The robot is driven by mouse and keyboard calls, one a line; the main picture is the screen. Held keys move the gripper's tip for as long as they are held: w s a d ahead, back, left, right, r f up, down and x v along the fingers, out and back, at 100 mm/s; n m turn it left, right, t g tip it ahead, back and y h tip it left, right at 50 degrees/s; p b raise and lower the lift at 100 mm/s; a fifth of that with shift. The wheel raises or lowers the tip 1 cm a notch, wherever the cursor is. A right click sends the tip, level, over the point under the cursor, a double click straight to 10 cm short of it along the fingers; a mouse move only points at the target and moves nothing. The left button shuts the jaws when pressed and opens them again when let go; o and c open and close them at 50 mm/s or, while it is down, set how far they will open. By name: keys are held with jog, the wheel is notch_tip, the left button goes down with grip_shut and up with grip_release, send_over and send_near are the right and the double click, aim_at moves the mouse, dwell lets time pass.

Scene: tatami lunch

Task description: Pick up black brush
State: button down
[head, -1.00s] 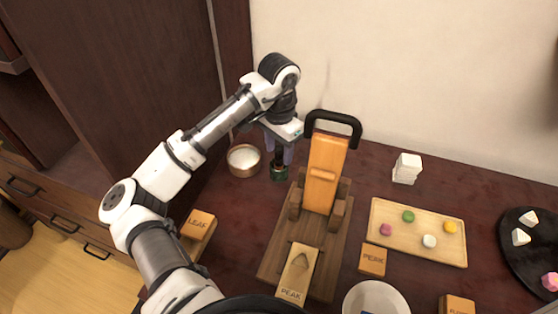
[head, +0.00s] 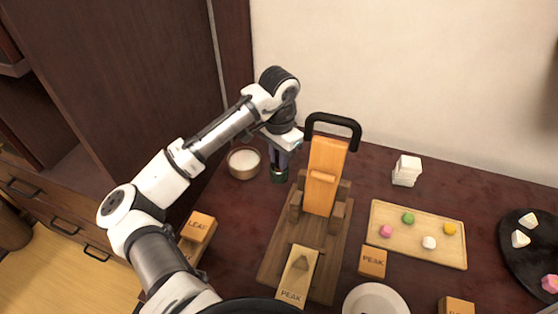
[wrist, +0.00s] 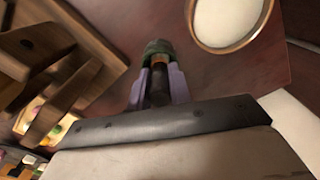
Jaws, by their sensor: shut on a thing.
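The black brush (wrist: 159,82) stands upright with its dark handle between my fingers, and its lower end is in or at a small green holder (head: 279,175). The green piece also shows in the wrist view (wrist: 157,48). My gripper (head: 280,159) points down at the brush, left of the wooden press, and is shut on the brush handle. In the head view my gripper hides most of the brush. I cannot tell whether its tip touches the holder's bottom.
A round bowl of white contents (head: 244,162) stands just left of the brush. A wooden press with a black handle (head: 325,175) stands close on the right. A tray of coloured sweets (head: 419,233) and a white block stack (head: 406,170) lie further right.

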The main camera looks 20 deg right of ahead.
notch_tip(320, 180, up, 20)
jog(key=shift+p, duration=0.4)
dwell(1.4)
dwell(0.6)
